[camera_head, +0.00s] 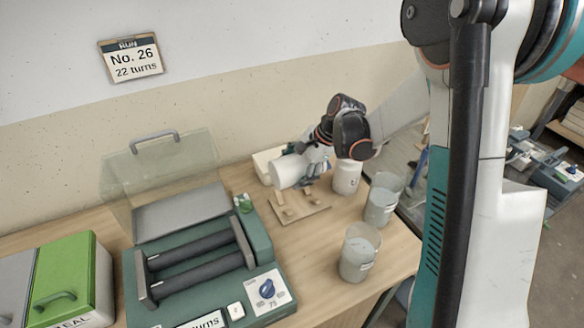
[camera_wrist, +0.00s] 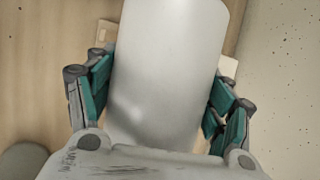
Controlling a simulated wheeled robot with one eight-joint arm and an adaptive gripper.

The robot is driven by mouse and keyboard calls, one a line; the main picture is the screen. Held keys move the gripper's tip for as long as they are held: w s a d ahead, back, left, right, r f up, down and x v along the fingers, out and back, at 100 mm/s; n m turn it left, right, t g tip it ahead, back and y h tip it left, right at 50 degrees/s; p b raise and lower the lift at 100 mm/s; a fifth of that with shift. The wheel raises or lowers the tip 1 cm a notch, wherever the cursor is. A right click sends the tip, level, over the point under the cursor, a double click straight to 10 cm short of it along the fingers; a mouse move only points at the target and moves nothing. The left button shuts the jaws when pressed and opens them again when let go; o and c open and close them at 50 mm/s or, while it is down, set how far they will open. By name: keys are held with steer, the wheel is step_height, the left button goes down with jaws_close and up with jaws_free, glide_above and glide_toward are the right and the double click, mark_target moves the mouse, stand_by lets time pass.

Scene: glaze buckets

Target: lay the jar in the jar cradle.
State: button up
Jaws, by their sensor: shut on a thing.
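A plain white jar (camera_head: 288,172) is held on its side above the table, its end facing left in the head view. My gripper (camera_head: 311,168) is shut on it. In the wrist view the jar (camera_wrist: 168,70) fills the middle, with the fingers of my gripper (camera_wrist: 160,100) pressing on both sides. The jar cradle appears to be the light wooden board with small raised blocks (camera_head: 300,214), lying flat just below and in front of the jar. The jar looks above the board's back part; the exact gap cannot be told.
A green roller machine (camera_head: 262,240) with two dark rollers and a raised clear lid (camera_head: 165,180) stands left of the board. A white container (camera_head: 346,180) and two translucent buckets (camera_head: 381,203) (camera_head: 358,256) stand to the right. A green-and-grey box (camera_head: 75,275) is far left.

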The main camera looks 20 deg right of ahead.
steer(key=shift+w+d+f, duration=0.15)
steer(key=shift+d+f, duration=0.2)
steer(key=shift+f+b, duration=3.45)
steer(key=shift+f, duration=1.2)
steer(key=o, duration=1.5)
